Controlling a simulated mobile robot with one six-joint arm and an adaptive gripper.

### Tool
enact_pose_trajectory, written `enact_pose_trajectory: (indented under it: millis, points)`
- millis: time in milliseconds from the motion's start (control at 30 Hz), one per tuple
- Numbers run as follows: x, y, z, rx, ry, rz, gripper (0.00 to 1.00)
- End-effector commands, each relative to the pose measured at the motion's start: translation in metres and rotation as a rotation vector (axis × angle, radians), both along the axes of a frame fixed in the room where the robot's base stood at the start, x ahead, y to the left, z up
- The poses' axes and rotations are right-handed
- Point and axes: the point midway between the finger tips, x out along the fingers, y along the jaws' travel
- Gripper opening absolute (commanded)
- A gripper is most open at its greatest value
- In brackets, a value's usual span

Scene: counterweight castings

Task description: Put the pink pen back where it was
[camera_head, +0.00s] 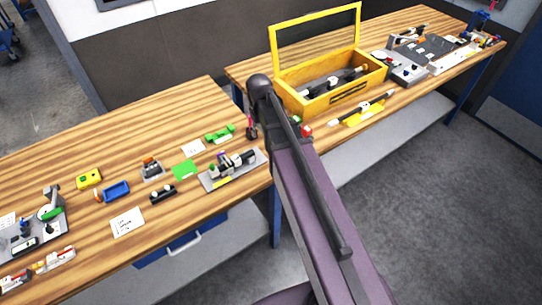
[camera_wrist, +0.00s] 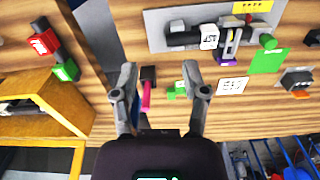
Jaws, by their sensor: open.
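My gripper (camera_wrist: 160,82) is open in the wrist view, its two fingers apart with nothing gripped between the tips. The pink pen (camera_wrist: 146,98) shows between the fingers, nearer the left one. One end of it meets a small dark holder (camera_wrist: 148,74); I cannot tell for sure whether it stands inside it. In the head view the dark holder (camera_head: 252,134) stands near the table's right end, with a bit of pink at its top. My arm covers the area just right of it, and my gripper's fingers cannot be made out there.
A grey tray with parts (camera_head: 232,170), a green square (camera_head: 184,169) and a green part (camera_head: 220,133) lie near the holder. A yellow open box (camera_head: 330,98) with a raised frame stands on the second table. A gap separates the two tables.

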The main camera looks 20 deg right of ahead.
Motion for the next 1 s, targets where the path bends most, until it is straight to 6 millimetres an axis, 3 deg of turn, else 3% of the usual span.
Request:
enact_pose_trajectory:
  millis: [33,100,333,500,1000]
  points:
    - [-0.030,0.000,0.000,0.000,0.000,-0.034,0.58]
    - [-0.055,-0.001,0.000,0.000,0.000,-0.086,0.58]
    - [-0.114,-0.001,0.000,-0.001,-0.001,-0.213,0.58]
    - [-0.128,-0.001,0.000,-0.001,-0.001,-0.252,0.58]
    - [-0.127,-0.001,0.000,-0.001,0.000,-0.254,0.58]
